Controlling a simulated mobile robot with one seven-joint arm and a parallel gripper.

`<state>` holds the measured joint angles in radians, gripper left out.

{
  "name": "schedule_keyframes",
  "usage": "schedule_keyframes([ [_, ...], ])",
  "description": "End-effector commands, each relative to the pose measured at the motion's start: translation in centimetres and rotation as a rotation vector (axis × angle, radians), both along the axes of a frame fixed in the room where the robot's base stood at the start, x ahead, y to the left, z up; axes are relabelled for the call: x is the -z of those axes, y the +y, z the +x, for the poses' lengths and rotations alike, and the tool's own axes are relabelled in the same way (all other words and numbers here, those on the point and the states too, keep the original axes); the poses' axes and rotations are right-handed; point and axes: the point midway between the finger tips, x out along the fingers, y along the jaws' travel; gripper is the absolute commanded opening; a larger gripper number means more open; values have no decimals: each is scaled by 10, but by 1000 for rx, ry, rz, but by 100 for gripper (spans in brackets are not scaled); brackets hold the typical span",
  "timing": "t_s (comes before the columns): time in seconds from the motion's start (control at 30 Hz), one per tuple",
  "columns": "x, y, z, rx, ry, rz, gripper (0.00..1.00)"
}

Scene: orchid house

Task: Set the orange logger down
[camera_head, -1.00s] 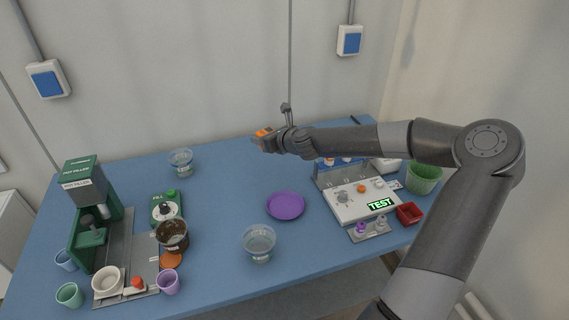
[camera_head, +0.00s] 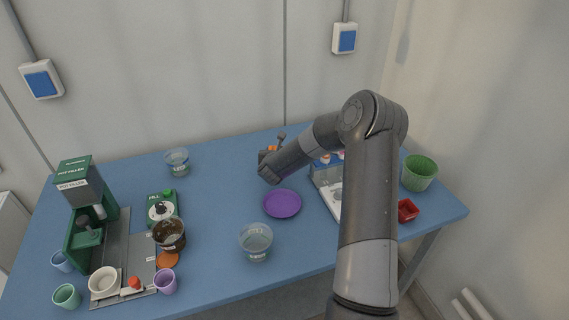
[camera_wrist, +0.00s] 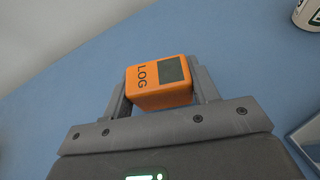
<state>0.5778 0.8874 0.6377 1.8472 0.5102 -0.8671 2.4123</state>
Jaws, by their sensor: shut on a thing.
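The orange logger (camera_wrist: 158,84) is a small block with "LOG" lettering and a dark screen. In the wrist view it sits between the two fingers of my gripper (camera_wrist: 162,92), which is shut on it. In the head view my gripper (camera_head: 264,157) is over the back middle of the blue table (camera_head: 222,196), behind the purple saucer. Only a little orange of the logger shows there, the rest hidden by my gripper. I cannot tell whether the logger touches the table.
A purple saucer (camera_head: 283,204) and a clear pot (camera_head: 256,242) lie in front of my gripper. A green pot filler (camera_head: 88,215) stands left. My arm partly hides a white tester (camera_head: 331,196).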

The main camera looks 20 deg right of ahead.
Motion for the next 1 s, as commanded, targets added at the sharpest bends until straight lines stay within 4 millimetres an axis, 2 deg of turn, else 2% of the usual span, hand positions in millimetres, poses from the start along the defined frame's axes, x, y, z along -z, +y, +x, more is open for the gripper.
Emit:
schedule_keyframes([
  [0.17, -5, -10, 4, 126, -3, -3, 30],
  [0.37, -22, -25, 6, 296, -6, -2, 30],
  [0.63, -65, -35, 4, 525, -6, 0, 30],
  [1.0, -131, -28, -6, 766, -3, 2, 30],
])
